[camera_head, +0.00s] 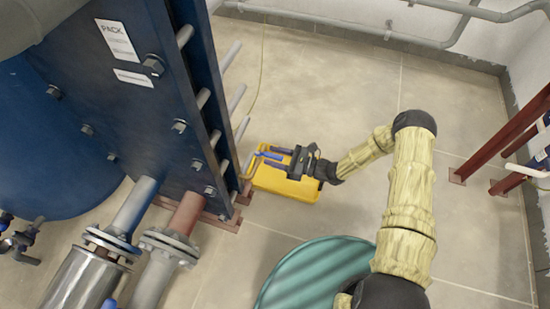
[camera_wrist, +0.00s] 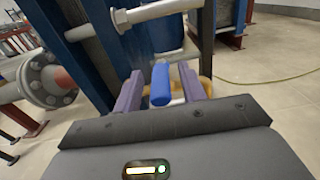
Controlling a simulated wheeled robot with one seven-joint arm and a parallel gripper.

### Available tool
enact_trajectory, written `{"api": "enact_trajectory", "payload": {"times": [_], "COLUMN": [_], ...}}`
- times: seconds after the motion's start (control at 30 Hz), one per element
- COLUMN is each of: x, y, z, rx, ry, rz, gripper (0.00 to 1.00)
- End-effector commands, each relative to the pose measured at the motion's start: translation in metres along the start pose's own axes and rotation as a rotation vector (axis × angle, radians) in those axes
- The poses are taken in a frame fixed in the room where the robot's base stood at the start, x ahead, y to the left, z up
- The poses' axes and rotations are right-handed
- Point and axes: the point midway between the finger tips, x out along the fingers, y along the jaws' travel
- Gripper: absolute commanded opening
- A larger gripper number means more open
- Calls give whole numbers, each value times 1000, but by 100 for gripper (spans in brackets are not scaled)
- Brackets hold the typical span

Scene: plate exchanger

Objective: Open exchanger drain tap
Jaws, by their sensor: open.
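The tap's blue handle (camera_head: 266,155) is beside the plate exchanger's (camera_head: 130,100) lower right edge, above a yellow tray (camera_head: 290,187). In the wrist view the blue handle (camera_wrist: 160,86) sits between the two purple fingers of my gripper (camera_wrist: 161,80), with a small gap visible on each side. In the head view my gripper (camera_head: 278,157) is open around the handle and points left toward the exchanger. The tap's body is mostly hidden behind the handle and fingers.
Flanged pipes (camera_head: 165,245) join the exchanger's front at lower left. Tie rods (camera_head: 236,98) stick out along its right side. A green round lid or drum top (camera_head: 315,275) lies below my arm. Red posts (camera_head: 510,140) stand at right. Open floor (camera_head: 350,85) lies behind.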

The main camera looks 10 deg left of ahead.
Motion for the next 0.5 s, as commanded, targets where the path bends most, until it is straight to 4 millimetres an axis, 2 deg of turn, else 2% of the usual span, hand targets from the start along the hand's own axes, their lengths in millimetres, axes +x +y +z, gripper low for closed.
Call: {"api": "enact_trajectory", "payload": {"times": [0.27,0.47,0.5], "x": [1,1,1], "y": [0,0,0], "z": [0,0,0], "rx": [0,0,0], "ry": [0,0,0], "rz": [-1,-1,-1], "gripper": [41,2,0]}}
